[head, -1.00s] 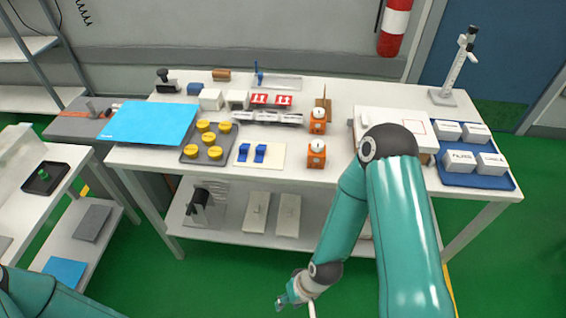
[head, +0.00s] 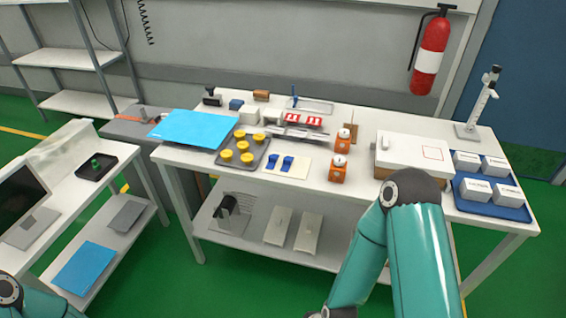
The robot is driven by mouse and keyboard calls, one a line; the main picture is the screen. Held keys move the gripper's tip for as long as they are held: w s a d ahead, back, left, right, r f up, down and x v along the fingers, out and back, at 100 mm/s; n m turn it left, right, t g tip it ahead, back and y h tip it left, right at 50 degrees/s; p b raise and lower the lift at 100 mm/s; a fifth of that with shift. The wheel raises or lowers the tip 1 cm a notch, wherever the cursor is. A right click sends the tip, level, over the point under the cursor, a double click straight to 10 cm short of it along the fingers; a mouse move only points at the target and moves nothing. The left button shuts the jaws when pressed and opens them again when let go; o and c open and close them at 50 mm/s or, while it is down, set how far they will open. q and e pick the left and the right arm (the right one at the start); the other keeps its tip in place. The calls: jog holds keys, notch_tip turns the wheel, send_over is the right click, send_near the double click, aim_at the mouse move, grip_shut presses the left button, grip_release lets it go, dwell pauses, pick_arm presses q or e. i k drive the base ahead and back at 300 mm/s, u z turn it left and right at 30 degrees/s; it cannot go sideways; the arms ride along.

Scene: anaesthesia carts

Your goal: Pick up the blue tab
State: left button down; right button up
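Two small blue tabs, a left one (head: 272,161) and a right one (head: 287,163), lie side by side on a cream card (head: 302,168) on the white table. They sit between the tray of yellow knobs and an orange block. Nothing touches them from my side.
The white table (head: 350,204) also holds a dark tray (head: 222,162) of yellow knobs, a blue sheet (head: 193,129), orange blocks (head: 339,170), a white box (head: 411,152) and a blue tray (head: 497,208) of white boxes. A lower shelf (head: 262,248) runs underneath.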

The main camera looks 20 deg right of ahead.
aim_at(288, 161)
jog(key=u, duration=0.05)
jog(key=i, duration=0.9)
jog(key=z, duration=0.1)
